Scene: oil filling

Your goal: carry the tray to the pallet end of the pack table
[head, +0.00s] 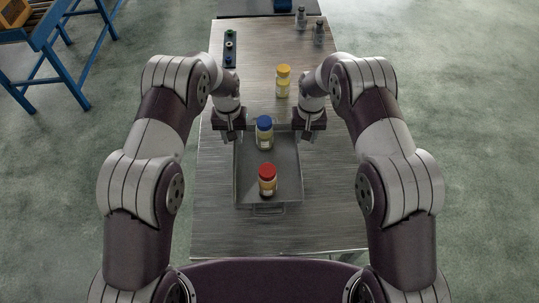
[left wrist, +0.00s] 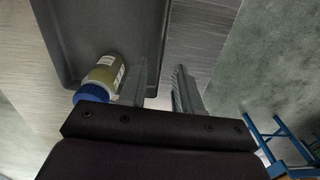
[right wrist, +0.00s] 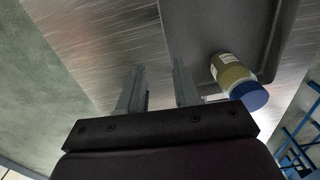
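The grey tray (head: 245,192) lies on the pack table (head: 220,225), with a front handle facing me. A blue-capped jar (head: 264,133) and a red-capped jar (head: 268,181) stand upright in it. My left gripper (head: 232,138) is at the tray's left side near its far end. In the left wrist view its open fingers (left wrist: 163,88) lie either side of the tray wall. My right gripper (head: 306,138) is at the opposite side. Its fingers (right wrist: 160,88) are also apart across the wall. Whether either touches the tray is hidden.
A yellow-capped jar (head: 283,82) stands on the table beyond the tray. A dark strip with small parts (head: 230,48) lies at the far left. Two grey bottles stand at the far right, one nearer (head: 319,32). A blue frame (head: 60,50) stands on the floor at left.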

